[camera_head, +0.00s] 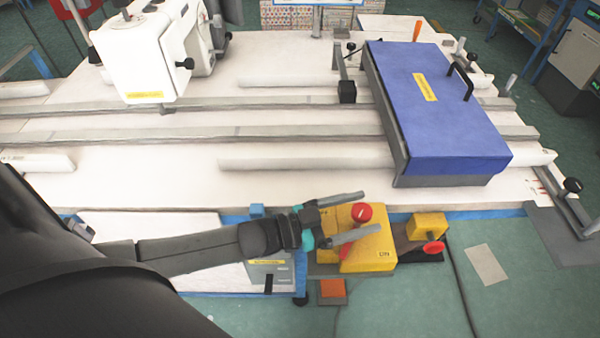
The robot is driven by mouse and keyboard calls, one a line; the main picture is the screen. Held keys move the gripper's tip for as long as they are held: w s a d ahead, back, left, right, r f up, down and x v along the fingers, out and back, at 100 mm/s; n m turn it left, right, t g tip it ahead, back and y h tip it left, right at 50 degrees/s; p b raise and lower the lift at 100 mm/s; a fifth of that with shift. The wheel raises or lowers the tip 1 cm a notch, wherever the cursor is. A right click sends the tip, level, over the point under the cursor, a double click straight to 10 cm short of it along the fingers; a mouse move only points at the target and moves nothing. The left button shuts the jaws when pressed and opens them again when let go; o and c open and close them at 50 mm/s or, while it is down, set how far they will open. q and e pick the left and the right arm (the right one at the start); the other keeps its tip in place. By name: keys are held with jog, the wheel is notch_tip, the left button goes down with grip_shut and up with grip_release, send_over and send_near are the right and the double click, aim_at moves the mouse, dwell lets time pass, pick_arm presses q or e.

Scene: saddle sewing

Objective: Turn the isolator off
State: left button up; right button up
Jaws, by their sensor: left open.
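A yellow box (376,258) with a label that seems to read "ON" sits below the table's front edge. A red knob (361,212) stands on it. A smaller yellow box (427,224) with a red rotary knob (433,248) is just to its right; I cannot tell for sure which of the two is the isolator. My left gripper (370,213) is open over the larger box, its two fingers spread on either side of the red knob in this view. Whether a finger touches the knob I cannot tell. My right gripper is out of view.
A white table (150,185) with long rails fills the middle. A blue-topped unit (440,110) with a black handle stands on it at right, a white sewing machine (150,55) at back left. A dark cable (462,290) runs along the green floor.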

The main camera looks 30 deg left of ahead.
pick_arm(q)
jog(key=v, duration=1.4)
jog(key=shift+s+a+p, duration=0.15)
jog(key=shift+a+p, duration=0.05)
jog(key=shift+p, duration=0.25)
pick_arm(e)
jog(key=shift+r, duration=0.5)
pick_arm(q)
jog(key=shift+d, duration=0.1)
